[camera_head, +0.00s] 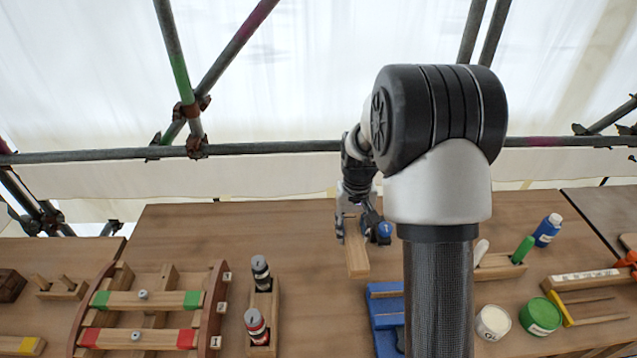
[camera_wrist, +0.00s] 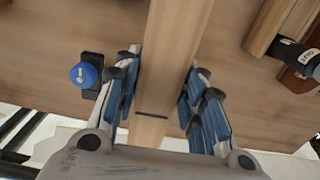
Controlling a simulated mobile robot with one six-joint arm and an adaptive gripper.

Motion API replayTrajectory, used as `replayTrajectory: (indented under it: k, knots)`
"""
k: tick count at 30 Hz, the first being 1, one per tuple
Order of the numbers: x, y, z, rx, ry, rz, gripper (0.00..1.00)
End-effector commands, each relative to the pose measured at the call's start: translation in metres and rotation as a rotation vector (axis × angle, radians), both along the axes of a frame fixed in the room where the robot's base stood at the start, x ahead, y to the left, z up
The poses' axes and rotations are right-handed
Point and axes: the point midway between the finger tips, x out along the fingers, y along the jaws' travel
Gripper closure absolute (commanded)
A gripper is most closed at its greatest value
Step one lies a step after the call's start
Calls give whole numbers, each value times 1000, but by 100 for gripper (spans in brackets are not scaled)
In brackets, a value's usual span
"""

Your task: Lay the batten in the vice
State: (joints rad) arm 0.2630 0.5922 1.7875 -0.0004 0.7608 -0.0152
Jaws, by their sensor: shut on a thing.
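A pale wooden batten (camera_head: 357,257) is held in my gripper (camera_head: 358,212). Its lower end hangs toward the bench, behind and left of the vice in the head view; I cannot tell its gap above the top. In the wrist view the batten (camera_wrist: 178,40) runs between the blue-padded fingers (camera_wrist: 166,85), with a dark line across it near the palm. The blue vice (camera_head: 384,322), with wooden strips in it, stands on the bench to the right and nearer. My arm hides part of its right side.
A blue-capped thing (camera_head: 384,232) stands close beside my gripper. A wooden rack with two dark-topped bottles (camera_head: 261,290) is left of the vice. A curved wooden frame (camera_head: 150,310) lies farther left. Tubs, a green tin (camera_head: 540,315) and a blue bottle (camera_head: 547,230) are at right.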

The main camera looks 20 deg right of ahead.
Motion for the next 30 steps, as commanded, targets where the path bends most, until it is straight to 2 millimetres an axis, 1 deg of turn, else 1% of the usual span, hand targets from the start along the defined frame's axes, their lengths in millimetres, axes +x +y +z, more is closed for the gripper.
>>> replayTrajectory:
  k: [1, 6, 9, 12, 16, 30]
  knots:
    - [-5, 19, -4, 1, 1, 33, 96]
    - [-31, 80, -18, 1, 3, 150, 96]
    - [-46, 106, -23, 0, 1, 204, 96]
    - [-56, 121, -27, 0, 1, 237, 96]
    - [-60, 126, -27, 0, 0, 249, 96]
    - [-60, 125, -26, 1, -1, 247, 96]
